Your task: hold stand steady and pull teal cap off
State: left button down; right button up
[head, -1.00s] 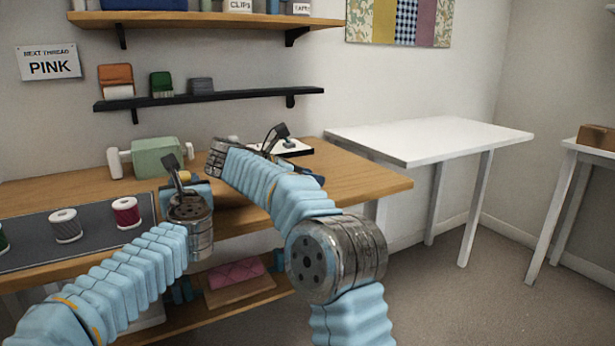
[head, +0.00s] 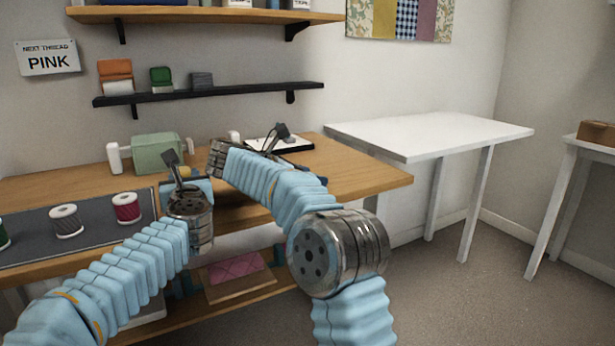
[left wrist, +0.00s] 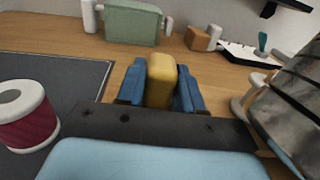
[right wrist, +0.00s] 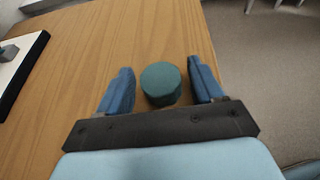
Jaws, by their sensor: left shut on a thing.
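In the left wrist view my left gripper (left wrist: 161,68) is shut on a yellow block (left wrist: 161,88), with one blue finger on each side; I take this block to be part of the stand. In the right wrist view the round teal cap (right wrist: 161,84) lies between the fingers of my right gripper (right wrist: 159,70). These fingers are open, with a gap on both sides of the cap. What lies under the cap is hidden. In the head view the left gripper (head: 184,176) is over the wooden bench, and my right arm hides the right gripper's fingers and the cap.
A dark mat (head: 90,232) with several thread spools, one of them crimson (head: 126,208), lies at the left. A green machine (head: 158,152) stands at the back. A white board with a black edge (head: 290,145) is behind the right arm. A white table (head: 430,135) stands clear at right.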

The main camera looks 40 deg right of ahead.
jog(key=shift+o, duration=0.4)
notch_tip(320, 180, up, 10)
jog(key=shift+f, duration=0.1)
pick_arm(q)
jog(key=c, duration=0.6)
grip_release()
jog(key=shift+c, duration=0.2)
jog(key=v, duration=1.1)
jog(key=shift+s, duration=0.3)
jog(key=shift+s+a+r, duration=0.15)
jog(key=shift+s+r, duration=0.05)
jog(key=shift+r, duration=0.55)
notch_tip(320, 180, up, 6)
jog(key=shift+r, duration=0.25)
